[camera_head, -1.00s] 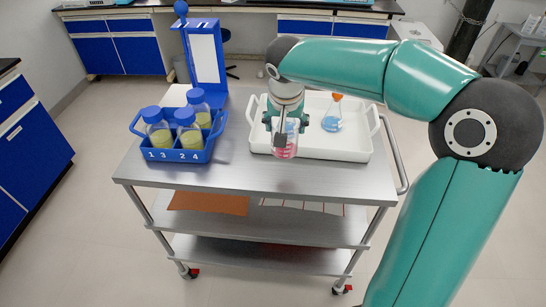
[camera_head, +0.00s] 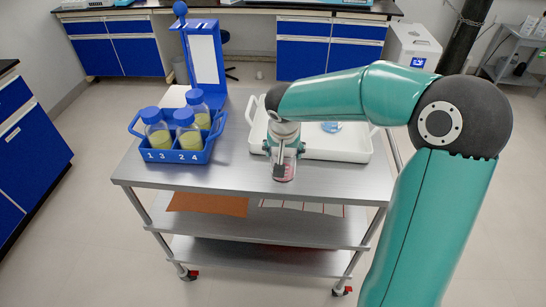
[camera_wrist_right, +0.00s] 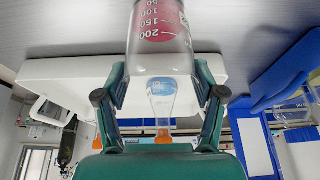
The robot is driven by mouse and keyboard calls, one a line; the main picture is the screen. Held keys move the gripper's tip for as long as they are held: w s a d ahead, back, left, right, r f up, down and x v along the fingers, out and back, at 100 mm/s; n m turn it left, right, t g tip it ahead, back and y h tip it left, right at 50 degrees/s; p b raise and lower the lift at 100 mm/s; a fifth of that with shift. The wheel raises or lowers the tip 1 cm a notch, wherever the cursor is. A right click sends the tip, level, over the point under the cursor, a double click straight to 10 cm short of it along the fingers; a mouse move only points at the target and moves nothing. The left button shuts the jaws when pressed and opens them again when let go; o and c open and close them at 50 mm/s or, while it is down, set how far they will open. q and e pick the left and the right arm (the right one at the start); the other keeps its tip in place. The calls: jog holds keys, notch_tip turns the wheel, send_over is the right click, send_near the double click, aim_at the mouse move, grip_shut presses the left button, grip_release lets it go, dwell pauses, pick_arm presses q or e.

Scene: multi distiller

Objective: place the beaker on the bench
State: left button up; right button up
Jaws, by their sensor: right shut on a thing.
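A clear beaker (camera_head: 284,172) with pink-red liquid and white markings is held in my right gripper (camera_head: 284,150). In the right wrist view the beaker (camera_wrist_right: 160,42) sits between the two fingers of the right gripper (camera_wrist_right: 160,92), which are shut on its sides. The beaker is at the front edge of the white tray, above or at the bare steel top of the cart (camera_head: 220,178); I cannot tell whether its base touches. The steel top is the nearest bench-like surface. My left gripper is not in view.
The white tray (camera_head: 345,150) holds a flask with blue liquid (camera_head: 331,127), partly hidden by my arm. A blue rack (camera_head: 180,155) with several yellow-filled, blue-capped bottles stands at left. A blue stand (camera_head: 204,55) is behind it. The steel front strip is clear.

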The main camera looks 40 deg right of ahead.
jog(key=shift+f, duration=0.15)
jog(key=o, duration=1.6)
jog(key=shift+c, duration=0.2)
